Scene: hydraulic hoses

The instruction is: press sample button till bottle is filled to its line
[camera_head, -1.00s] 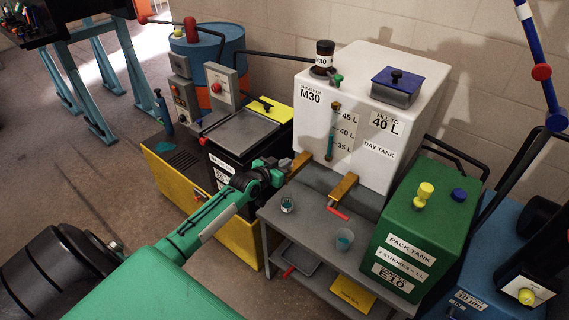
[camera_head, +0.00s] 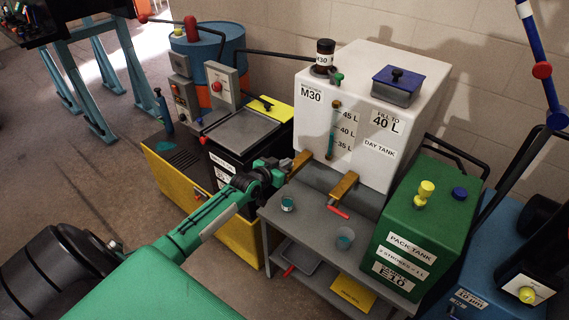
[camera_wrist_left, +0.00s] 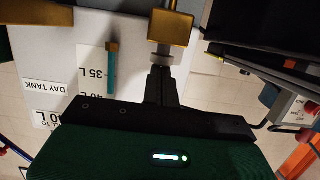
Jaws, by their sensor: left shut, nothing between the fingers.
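My left gripper (camera_head: 284,166) is shut and empty, its tips at the left brass fitting (camera_head: 301,163) on the white day tank (camera_head: 362,125). In the left wrist view, the closed fingers (camera_wrist_left: 162,72) meet or nearly meet a small grey round piece (camera_wrist_left: 160,58) at the end of a brass block (camera_wrist_left: 170,27); contact is not certain. It may be the sample button. A small clear bottle (camera_head: 288,204) with teal liquid stands upright on the grey bench below the gripper. Its fill line is too small to make out. My right gripper is not in view.
A second clear cup (camera_head: 345,238) stands on the bench (camera_head: 315,225), below a brass valve (camera_head: 343,187) with a red handle. The green pack tank (camera_head: 420,225) is to the right. A black and yellow unit (camera_head: 215,195) is on the left. Floor at left is clear.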

